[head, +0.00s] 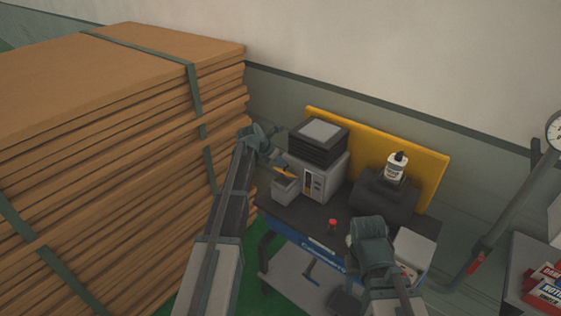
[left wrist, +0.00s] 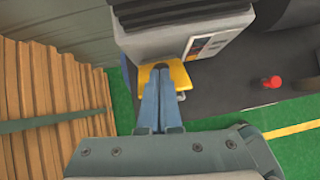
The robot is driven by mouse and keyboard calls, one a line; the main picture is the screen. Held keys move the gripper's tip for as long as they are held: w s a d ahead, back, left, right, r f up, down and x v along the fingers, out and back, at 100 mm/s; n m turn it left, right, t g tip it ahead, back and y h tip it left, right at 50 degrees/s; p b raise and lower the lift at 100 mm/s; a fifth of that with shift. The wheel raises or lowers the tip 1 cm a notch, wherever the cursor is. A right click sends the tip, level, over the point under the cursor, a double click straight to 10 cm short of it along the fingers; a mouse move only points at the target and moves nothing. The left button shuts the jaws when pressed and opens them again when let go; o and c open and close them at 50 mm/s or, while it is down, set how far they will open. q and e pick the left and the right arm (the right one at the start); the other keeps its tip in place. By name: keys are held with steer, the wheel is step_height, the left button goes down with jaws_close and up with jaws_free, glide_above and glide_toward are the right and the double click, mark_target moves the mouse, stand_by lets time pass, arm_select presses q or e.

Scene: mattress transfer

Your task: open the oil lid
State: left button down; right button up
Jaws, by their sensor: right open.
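A small grey box (head: 285,190) on the front of the grey machine (head: 318,180) has a yellow flap (head: 286,172) at its top, which seems to be the lid. In the head view the flap looks raised and tilted. My left gripper (head: 273,158) is right beside it. In the left wrist view my left gripper's fingers (left wrist: 162,88) lie together, shut, over the yellow flap (left wrist: 180,76); I cannot tell whether they touch it. My right gripper (head: 352,238) is open over the bench's right part. Its fingertips are hard to make out.
The dark bench (head: 300,215) also holds a red knob (head: 333,224) and a white bottle (head: 395,172) on a dark box. A yellow board (head: 430,170) stands behind. Stacked brown panels (head: 120,130) rise close on the left. A grey cabinet (head: 520,270) stands at the right.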

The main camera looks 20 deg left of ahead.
arm_select(q)
steer(key=shift+w+d+r+g+p, duration=0.2)
steer(key=shift+w+r+g+p, duration=0.2)
steer(key=shift+w+g+p, duration=0.45)
steer(key=shift+s+y, duration=0.1)
steer(key=shift+y, duration=0.2)
steer(key=shift+w+d+r+g+y+p, duration=0.2)
steer(key=shift+w+d+g+y+p, duration=0.1)
steer(key=shift+w+g+p, duration=0.65)
steer(key=shift+w+d+p, duration=0.2)
steer(key=shift+w+p, duration=0.05)
steer(key=shift+p, duration=0.15)
steer(key=shift+w+d, duration=0.2)
steer(key=shift+w, duration=0.3)
steer(key=shift+w+d, duration=0.15)
steer(key=shift+w, duration=0.35)
steer(key=shift+r, duration=0.15)
stand_by(0.5)
steer(key=shift+r+p, duration=0.75)
steer(key=shift+p, duration=0.1)
